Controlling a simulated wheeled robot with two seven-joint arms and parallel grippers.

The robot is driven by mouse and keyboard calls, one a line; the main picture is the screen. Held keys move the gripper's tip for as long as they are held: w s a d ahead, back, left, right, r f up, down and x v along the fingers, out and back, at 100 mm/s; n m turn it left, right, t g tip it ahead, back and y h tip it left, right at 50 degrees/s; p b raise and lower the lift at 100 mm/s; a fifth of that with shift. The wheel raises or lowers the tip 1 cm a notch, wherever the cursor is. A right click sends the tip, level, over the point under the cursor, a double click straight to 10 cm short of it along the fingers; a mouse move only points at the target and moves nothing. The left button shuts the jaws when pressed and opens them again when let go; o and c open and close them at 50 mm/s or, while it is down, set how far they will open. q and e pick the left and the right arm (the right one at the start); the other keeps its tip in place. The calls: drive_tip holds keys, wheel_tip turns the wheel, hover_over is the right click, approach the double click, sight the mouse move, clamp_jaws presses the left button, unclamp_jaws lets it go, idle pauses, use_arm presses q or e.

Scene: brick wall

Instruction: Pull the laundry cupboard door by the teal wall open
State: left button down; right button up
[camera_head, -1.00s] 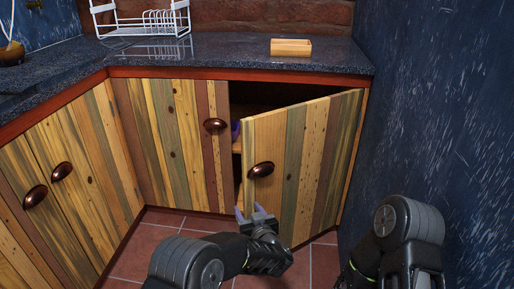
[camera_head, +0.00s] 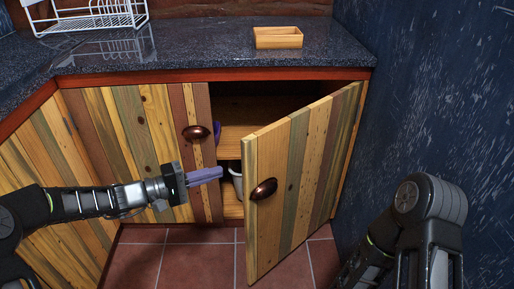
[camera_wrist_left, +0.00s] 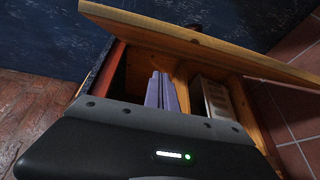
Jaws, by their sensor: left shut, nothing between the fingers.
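The cupboard door (camera_head: 290,180) by the dark blue-teal wall (camera_head: 425,90) is made of mixed wooden planks and stands partly open, swung out on its right side. Its dark copper knob (camera_head: 263,188) is on the left part of its front. My left gripper (camera_head: 220,172) is shut and empty, its purple fingers pointing right at the opening, left of the door's free edge. In the left wrist view the fingers (camera_wrist_left: 161,92) point into the opening, with the door (camera_wrist_left: 200,35) across the top. My right arm shows at the lower right; its gripper is out of view.
Inside the cupboard are a shelf (camera_head: 240,115) and a white container (camera_head: 236,180), partly hidden. A closed door with a knob (camera_head: 196,132) is on the left. A wooden box (camera_head: 278,38) and white rack (camera_head: 90,18) stand on the dark counter (camera_head: 200,62). Red floor tiles (camera_head: 195,265) are clear.

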sight(254, 161)
use_arm(q)
drive_tip(key=shift+w+a+r+t+h, duration=0.15)
drive_tip(key=shift+w+a+r, duration=0.1)
drive_tip(key=shift+r, duration=0.35)
drive_tip(key=shift+w+a+r+t+h, duration=0.15)
drive_tip(key=shift+w+r, duration=0.1)
drive_tip(key=shift+r, duration=0.35)
drive_tip(key=shift+d, duration=0.15)
drive_tip(key=shift+w+d+b, duration=0.15)
drive_tip(key=shift+d+b, duration=0.4)
drive_tip(key=shift+d, duration=1.35)
drive_tip(key=shift+w+d+b, duration=0.2)
drive_tip(key=shift+d+b, duration=0.3)
drive_tip(key=shift+d, duration=1.45)
drive_tip(key=shift+w+d+b, duration=0.15)
drive_tip(key=shift+d+b, duration=0.4)
drive_tip(key=shift+d, duration=1.35)
